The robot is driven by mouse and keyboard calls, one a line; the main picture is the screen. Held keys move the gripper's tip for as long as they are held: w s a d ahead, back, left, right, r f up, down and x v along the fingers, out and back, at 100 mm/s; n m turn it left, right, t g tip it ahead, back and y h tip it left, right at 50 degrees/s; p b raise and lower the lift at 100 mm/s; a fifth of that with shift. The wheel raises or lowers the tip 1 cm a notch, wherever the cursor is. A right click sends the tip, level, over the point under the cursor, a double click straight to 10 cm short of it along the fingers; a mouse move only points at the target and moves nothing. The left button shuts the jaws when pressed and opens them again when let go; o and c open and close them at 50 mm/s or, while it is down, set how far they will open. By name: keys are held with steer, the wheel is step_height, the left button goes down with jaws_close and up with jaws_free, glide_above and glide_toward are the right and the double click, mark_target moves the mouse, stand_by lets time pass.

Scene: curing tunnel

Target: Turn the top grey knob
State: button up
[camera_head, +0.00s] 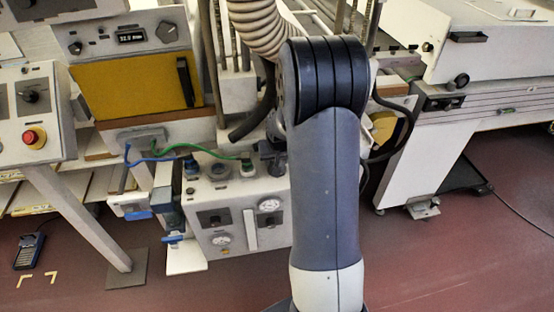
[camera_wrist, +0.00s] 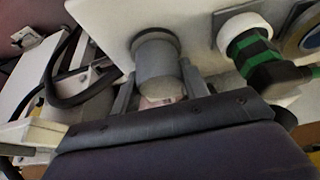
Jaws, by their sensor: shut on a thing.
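The grey knob (camera_wrist: 158,66) is a short round cylinder on the white panel in the wrist view. It stands between the two fingers of my gripper (camera_wrist: 160,82), one on each side, and my gripper is shut on it. In the head view, my gripper (camera_head: 277,160) is at the right end of the top of the white control box (camera_head: 238,196), and the knob is hidden there behind my gripper and arm. The knob's angle cannot be told.
A green-and-black plug (camera_wrist: 252,54) sits in the panel beside the knob; its green cable (camera_head: 205,149) runs left. A blue plug (camera_head: 191,168) is farther left. A ribbed hose (camera_head: 258,25) hangs above. The red floor (camera_head: 445,250) at right is mostly clear.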

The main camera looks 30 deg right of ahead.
steer(key=m+b, duration=0.1)
steer(key=m+h+b, duration=0.1)
steer(key=m+b, duration=0.2)
steer(key=shift+f+g, duration=0.25)
steer(key=shift+g, duration=0.15)
steer(key=m+g+h+b, duration=0.1)
steer(key=m+b, duration=0.2)
steer(key=b, duration=0.1)
steer(key=shift+w+m, duration=0.1)
steer(key=shift+m, duration=0.2)
steer(key=m+g+h+b, duration=0.1)
steer(key=m+b, duration=0.1)
steer(key=m, duration=0.1)
steer(key=shift+r+m, duration=0.15)
steer(key=shift+m, duration=0.15)
steer(key=shift+r+m+g+b, duration=0.15)
steer(key=shift+m+g, duration=0.3)
steer(key=shift+m, duration=0.5)
steer(key=shift+m+g+b, duration=0.2)
steer(key=shift+m+g, duration=0.25)
steer(key=shift+m, duration=0.5)
steer(key=o, duration=1)
steer(key=shift+c, duration=0.2)
steer(key=p+v, duration=0.1)
steer(key=v, duration=0.9)
steer(key=shift+a+r, duration=0.2)
steer(key=shift+r, duration=0.15)
